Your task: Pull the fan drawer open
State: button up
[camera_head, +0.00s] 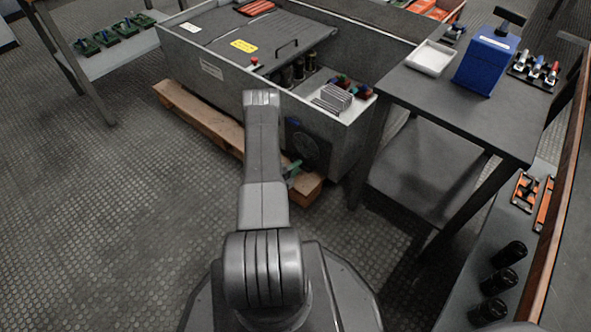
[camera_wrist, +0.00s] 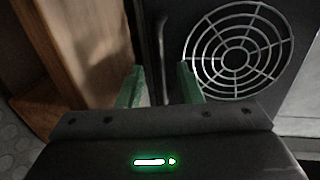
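The fan drawer (camera_head: 308,146) is a dark front panel with a round fan grille, low in the end of the grey cabinet. Its round metal grille (camera_wrist: 238,52) fills the right of the wrist view. A thin upright handle (camera_wrist: 162,45) stands left of the grille. My gripper (camera_wrist: 160,70) has green fingers spread apart, one on each side of the handle's line. I cannot tell whether the handle is fully between them or still beyond the tips. In the head view my gripper (camera_head: 292,170) is low by the drawer front, partly hidden by my arm. The drawer looks closed.
The cabinet (camera_head: 215,75) rests on a wooden pallet (camera_head: 200,118), which also shows at left in the wrist view (camera_wrist: 80,60). A dark table (camera_head: 465,100) with a blue box (camera_head: 486,62) and a white tray (camera_head: 430,58) stands close right. Floor at left is clear.

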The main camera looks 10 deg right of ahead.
grip_shut()
jog(key=shift+a, duration=0.1)
